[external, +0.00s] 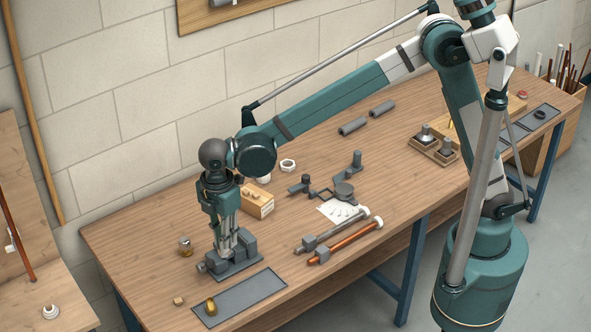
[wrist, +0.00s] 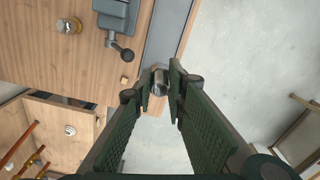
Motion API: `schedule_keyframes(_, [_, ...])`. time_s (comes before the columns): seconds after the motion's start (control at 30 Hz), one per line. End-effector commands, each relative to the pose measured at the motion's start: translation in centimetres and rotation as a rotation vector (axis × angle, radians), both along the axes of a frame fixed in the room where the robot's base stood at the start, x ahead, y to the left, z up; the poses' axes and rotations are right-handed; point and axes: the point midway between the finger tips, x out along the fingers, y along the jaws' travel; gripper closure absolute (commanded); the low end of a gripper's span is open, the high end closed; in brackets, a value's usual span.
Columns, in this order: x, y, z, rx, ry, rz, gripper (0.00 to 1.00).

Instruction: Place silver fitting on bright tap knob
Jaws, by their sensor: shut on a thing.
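My gripper (external: 226,248) points down over the grey vise (external: 240,262) in the external view. In the wrist view its fingertips (wrist: 161,78) are closed around a small silver fitting (wrist: 160,83). The fitting cannot be made out in the external view. A small knob with a bright silvery top and brassy base (external: 185,246) stands on the bench left of the vise; it also shows in the wrist view (wrist: 69,25), apart from the gripper. A rounded brass piece (external: 211,306) sits on the dark mat (external: 250,298) at the bench's front; I cannot make it out in the wrist view.
The vise (wrist: 112,18) and its handle show in the wrist view. A small wooden cube (external: 178,301) lies left of the mat. A wooden block (external: 258,202), pipe tools (external: 340,236) and a white paper (external: 342,212) lie to the right. Bench around the silvery-topped knob is clear.

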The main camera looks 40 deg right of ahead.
Motion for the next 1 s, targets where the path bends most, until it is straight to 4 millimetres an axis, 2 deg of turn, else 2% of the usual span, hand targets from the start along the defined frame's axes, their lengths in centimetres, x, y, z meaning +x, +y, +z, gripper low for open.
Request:
schedule_keyframes(0.43, [6.6, 1.0, 0.4, 0.0, 0.0, -0.123, 0.99])
schedule_keyframes(0.57, [10.0, 1.3, 0.6, 0.0, 0.0, -0.186, 0.99])
schedule_keyframes(0.9, [20.5, 0.9, 0.5, 0.001, 0.002, -0.383, 0.99])
schedule_keyframes(1.0, [22.9, 0.6, 0.3, 0.001, 0.003, -0.426, 0.99])
